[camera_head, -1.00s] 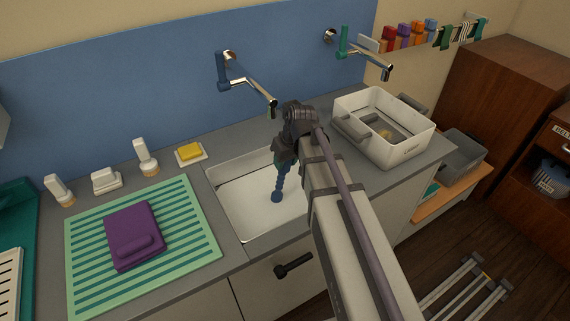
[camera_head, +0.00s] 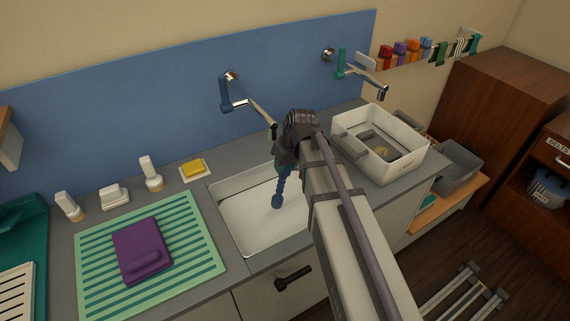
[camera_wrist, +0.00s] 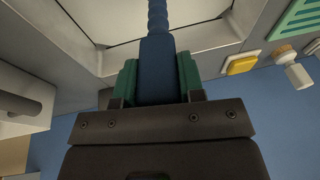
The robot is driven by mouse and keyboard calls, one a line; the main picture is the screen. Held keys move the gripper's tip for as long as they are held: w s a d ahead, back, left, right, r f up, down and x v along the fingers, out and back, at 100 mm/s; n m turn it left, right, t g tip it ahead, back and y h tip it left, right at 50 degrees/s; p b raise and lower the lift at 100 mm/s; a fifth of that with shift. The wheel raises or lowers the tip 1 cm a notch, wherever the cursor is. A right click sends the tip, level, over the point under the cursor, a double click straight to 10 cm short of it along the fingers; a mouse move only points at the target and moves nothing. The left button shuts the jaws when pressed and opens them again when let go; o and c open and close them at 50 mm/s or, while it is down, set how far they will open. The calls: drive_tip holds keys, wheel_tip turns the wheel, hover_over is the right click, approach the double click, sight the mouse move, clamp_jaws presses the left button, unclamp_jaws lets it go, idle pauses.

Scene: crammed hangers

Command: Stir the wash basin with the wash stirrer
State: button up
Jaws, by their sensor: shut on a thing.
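The wash stirrer (camera_head: 278,192) is a dark blue rod with a rounded tip, held pointing down into the white wash basin (camera_head: 232,193) set in the counter. The tip is inside the basin; whether it touches the bottom I cannot tell. My gripper (camera_wrist: 158,85) has green fingers shut on the thick blue handle of the stirrer, which also shows in the wrist view (camera_wrist: 156,55). In the head view my arm hides the basin's right part and most of the gripper. The basin floor looks plain white and empty where visible.
A blue-handled faucet (camera_head: 248,105) reaches out close to my wrist. A white tub (camera_head: 412,158) stands right of the basin. A striped green mat (camera_head: 195,255) with a folded purple cloth (camera_head: 141,248) lies left. A yellow sponge (camera_head: 193,168) sits behind.

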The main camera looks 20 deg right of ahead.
drive_tip(key=p+v, duration=0.2)
drive_tip(key=w+p+v, duration=0.1)
drive_tip(key=p+v, duration=0.2)
drive_tip(key=a+p+v, duration=0.1)
drive_tip(key=p+v, duration=0.1)
drive_tip(key=v, duration=0.1)
drive_tip(key=shift+w+r, duration=0.15)
drive_tip(key=shift+r, duration=0.05)
idle(0.3)
wheel_tip(320, 180, up, 4)
drive_tip(key=p, duration=0.4)
drive_tip(key=shift+r+p, duration=0.2)
drive_tip(key=shift+p, duration=0.1)
drive_tip(key=shift+w, duration=0.1)
